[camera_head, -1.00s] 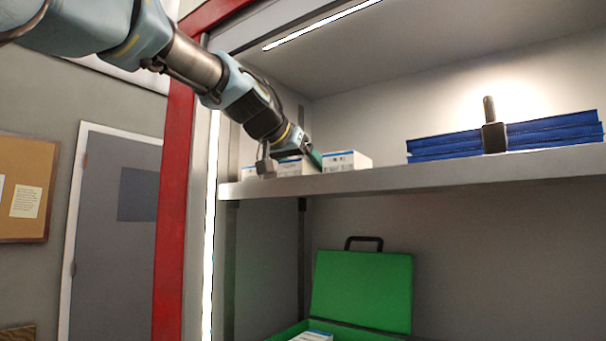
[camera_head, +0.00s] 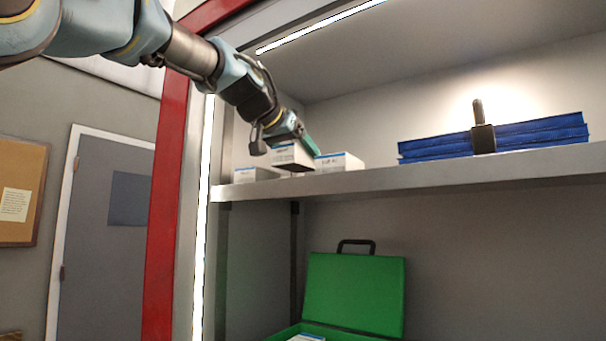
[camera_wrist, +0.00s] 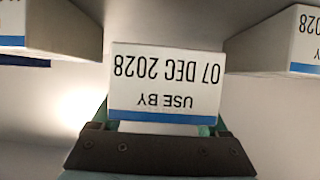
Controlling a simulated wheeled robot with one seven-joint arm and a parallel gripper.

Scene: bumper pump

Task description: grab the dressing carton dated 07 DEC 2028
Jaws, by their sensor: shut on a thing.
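My gripper (camera_head: 287,143) is shut on the middle white carton (camera_head: 291,155), which it holds slightly above the upper shelf. In the wrist view this carton (camera_wrist: 166,82) fills the space between the jaws, and its face reads, upside down, USE BY 07 DEC 2028 above a blue band. A second carton (camera_head: 341,162) stands on the shelf to the right, and a third carton (camera_head: 257,174) to the left. In the wrist view, parts of two neighbouring cartons show at the left (camera_wrist: 50,30) and the right (camera_wrist: 275,45); only the end of a date shows on the right one.
The upper shelf (camera_head: 420,168) also bears a stack of blue folders (camera_head: 540,135) with a dark upright object (camera_head: 482,138). Below stands an open green case (camera_head: 355,292) with a white carton (camera_head: 308,338) inside. A red post (camera_head: 170,180) stands left of the shelf.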

